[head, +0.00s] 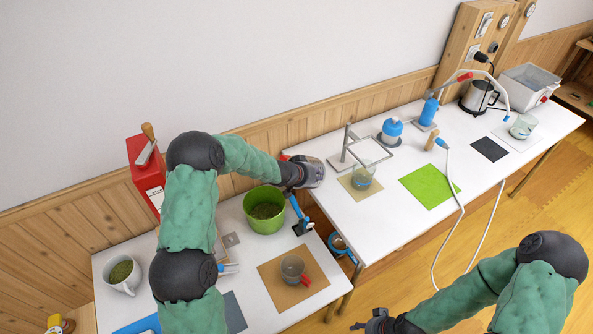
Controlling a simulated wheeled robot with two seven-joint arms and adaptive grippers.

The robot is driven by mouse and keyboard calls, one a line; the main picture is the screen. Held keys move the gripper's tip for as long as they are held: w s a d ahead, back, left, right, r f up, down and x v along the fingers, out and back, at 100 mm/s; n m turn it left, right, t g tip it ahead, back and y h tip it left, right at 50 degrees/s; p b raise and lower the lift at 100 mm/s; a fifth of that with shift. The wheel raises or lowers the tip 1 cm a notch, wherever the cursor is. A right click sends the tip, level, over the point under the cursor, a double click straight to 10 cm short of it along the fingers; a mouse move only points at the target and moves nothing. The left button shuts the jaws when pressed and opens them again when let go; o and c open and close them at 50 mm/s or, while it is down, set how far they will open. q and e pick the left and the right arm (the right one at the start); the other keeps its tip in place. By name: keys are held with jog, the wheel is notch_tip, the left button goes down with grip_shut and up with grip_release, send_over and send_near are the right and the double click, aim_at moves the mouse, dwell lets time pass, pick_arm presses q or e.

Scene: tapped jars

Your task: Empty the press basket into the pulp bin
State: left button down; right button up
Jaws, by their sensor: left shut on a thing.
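My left gripper (301,172) is shut on a grey, round-ended vessel (315,172), which looks like the press basket. It is held in the air beside the gap between the two tables, up and right of a green bin (250,219). The bin stands on the near table and has dark brownish-green stuff inside; it looks like the pulp bin. The inside of the held basket cannot be made out, and the gripper's fingers are partly hidden. My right gripper (364,325) is low at the bottom edge, over the floor and apart from everything; its jaw opening is unclear.
A grey cup with a red handle (292,267) sits on a tan mat. A white jug (115,284) with green contents stands at left. A red box (147,178) is behind my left arm. The far table holds a frame stand (347,143), a glass jar (362,178) and a green mat (430,186).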

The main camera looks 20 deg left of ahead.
pick_arm(q)
jog(key=a+t+h, duration=0.1)
jog(key=a, duration=0.1)
jog(key=a+m+h, duration=0.1)
jog(key=a, duration=0.2)
jog(key=a+m+t+h+b, duration=0.1)
jog(key=a+h, duration=0.1)
jog(key=shift+a+r+t, duration=0.15)
jog(key=shift+r+t, duration=0.15)
jog(key=shift+s+a+m+h, duration=0.25)
jog(key=shift+m+h, duration=0.05)
jog(key=shift+h, duration=0.1)
jog(key=shift+f, duration=1.95)
jog(key=s+t+h+b, duration=0.1)
jog(key=a+t+h+b, duration=0.1)
jog(key=shift+s+a+r+t, duration=0.3)
jog(key=shift+s+r, duration=0.05)
jog(key=shift+s, duration=0.05)
jog(key=shift+r, duration=0.25)
jog(key=shift+f+b, duration=0.1)
jog(key=shift+b, duration=0.4)
jog(key=shift+s+a+r+t+h+b, duration=0.3)
jog(key=shift+s+a+t+h+b, duration=0.45)
jog(key=shift+b, duration=2.5)
jog(key=shift+d+t, duration=0.15)
jog(key=shift+t, duration=0.1)
jog(key=shift+r, duration=0.15)
